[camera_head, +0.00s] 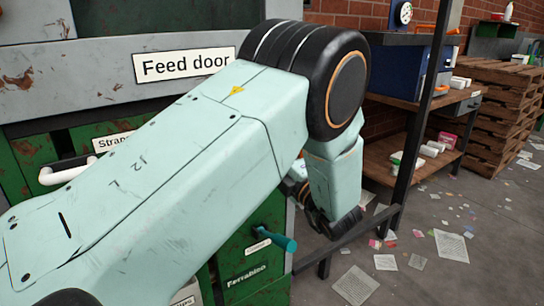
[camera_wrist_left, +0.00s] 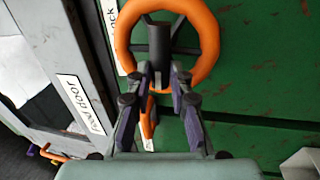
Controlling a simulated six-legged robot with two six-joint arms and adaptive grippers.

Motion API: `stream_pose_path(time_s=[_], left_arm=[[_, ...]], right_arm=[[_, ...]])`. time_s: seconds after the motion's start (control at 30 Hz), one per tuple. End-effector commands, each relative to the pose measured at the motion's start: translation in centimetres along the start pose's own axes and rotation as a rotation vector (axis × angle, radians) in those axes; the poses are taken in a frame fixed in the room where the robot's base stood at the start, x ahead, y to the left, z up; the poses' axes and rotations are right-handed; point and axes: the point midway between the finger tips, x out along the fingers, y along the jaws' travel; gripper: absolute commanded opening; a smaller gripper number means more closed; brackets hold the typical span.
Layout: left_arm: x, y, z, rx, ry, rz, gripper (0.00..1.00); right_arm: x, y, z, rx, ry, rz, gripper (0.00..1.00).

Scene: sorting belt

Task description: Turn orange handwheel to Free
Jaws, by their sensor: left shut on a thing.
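The orange handwheel (camera_wrist_left: 206,35) shows at the top of the left wrist view, mounted on a green panel with a dark hub and spokes. My left gripper (camera_wrist_left: 163,78) is shut on its lower rim. An orange piece shows between the fingers below the rim. A white label (camera_wrist_left: 109,20) ending in "ock" is left of the wheel, partly hidden behind it. Another small label lies between the fingers, its text unreadable. In the head view my left arm crosses the picture and hides the wheel. My right gripper is not in view.
The "Feed door" plate (camera_head: 184,64) is on a grey panel behind my arm. A teal lever (camera_head: 281,241) sticks out of the green cabinet (camera_head: 250,262). A dark metal post (camera_head: 418,120), a shelf and pallets (camera_head: 497,112) stand to the right. Papers litter the floor.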

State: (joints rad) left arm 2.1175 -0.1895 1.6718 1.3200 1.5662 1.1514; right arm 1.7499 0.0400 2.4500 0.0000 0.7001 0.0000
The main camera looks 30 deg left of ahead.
Motion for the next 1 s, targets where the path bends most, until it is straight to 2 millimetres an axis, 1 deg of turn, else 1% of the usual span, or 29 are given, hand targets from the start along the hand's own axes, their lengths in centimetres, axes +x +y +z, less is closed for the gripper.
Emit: stream_pose_path(time_s=[0.23, 0.57, 0.6, 0.87, 1.0], left_arm=[[-0.02, -0.08, 0.0, -0.032, 0.007, -0.001, 0.0], [-0.02, -0.08, -0.01, -0.033, 0.007, -0.001, 0.0], [-0.02, -0.08, -0.02, -0.033, 0.007, -0.001, 0.21], [-0.02, -0.08, -0.01, -0.032, 0.007, -0.001, 0.43], [-0.02, -0.07, 0.0, -0.031, 0.006, -0.001, 0.43]], right_arm=[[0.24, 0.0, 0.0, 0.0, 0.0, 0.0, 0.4], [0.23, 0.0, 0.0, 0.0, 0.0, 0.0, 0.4], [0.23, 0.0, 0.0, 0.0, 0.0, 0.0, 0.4], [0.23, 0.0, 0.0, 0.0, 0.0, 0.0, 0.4], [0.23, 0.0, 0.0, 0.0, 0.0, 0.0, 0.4]])
